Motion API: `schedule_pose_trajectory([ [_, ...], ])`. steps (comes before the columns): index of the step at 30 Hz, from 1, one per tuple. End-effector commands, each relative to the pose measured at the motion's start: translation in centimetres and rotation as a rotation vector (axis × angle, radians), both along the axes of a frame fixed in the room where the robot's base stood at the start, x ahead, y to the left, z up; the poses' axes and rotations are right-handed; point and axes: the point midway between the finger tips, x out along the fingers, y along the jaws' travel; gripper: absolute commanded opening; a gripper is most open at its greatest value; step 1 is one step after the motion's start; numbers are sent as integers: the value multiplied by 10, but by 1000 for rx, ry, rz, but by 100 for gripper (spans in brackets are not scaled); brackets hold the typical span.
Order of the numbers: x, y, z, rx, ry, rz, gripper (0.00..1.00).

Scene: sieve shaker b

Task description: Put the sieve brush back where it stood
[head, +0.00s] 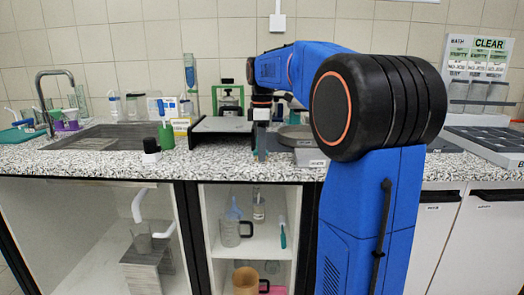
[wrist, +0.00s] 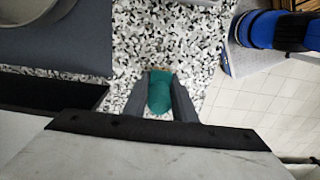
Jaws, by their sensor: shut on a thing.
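My gripper (head: 262,150) is over the speckled counter (head: 100,160), near its front edge, in the head view. In the wrist view my gripper (wrist: 160,78) is shut on a teal piece, which I take to be the sieve brush (wrist: 160,96). Its rounded teal end shows between the two grey fingers, with speckled counter behind it. The rest of the brush is hidden, and I cannot tell whether it touches the counter. In the head view the brush is too small to make out clearly.
A grey plate with a round pan (head: 294,132) is just right of my gripper. A black-framed stand (head: 222,125) is to its left. A green container (head: 166,136) and a black-capped bottle (head: 151,146) stand farther left. Open shelves (head: 240,190) are below the counter.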

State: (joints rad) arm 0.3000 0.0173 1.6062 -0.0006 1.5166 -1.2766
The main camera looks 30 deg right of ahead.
Motion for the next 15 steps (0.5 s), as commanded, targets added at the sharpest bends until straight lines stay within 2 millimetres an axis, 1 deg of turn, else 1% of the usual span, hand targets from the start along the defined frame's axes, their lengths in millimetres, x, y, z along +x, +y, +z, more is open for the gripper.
schedule_pose_trajectory([
  [2, 0, 0, -2, 0, 0, 0, 2],
  [3, 0, 0, -2, 0, 0, 0, 34],
  [4, 0, 0, -2, 0, 0, 0, 41],
  [5, 0, 0, -2, 0, 0, 0, 43],
  [15, 0, 0, 1, 0, 0, 0, 43],
])
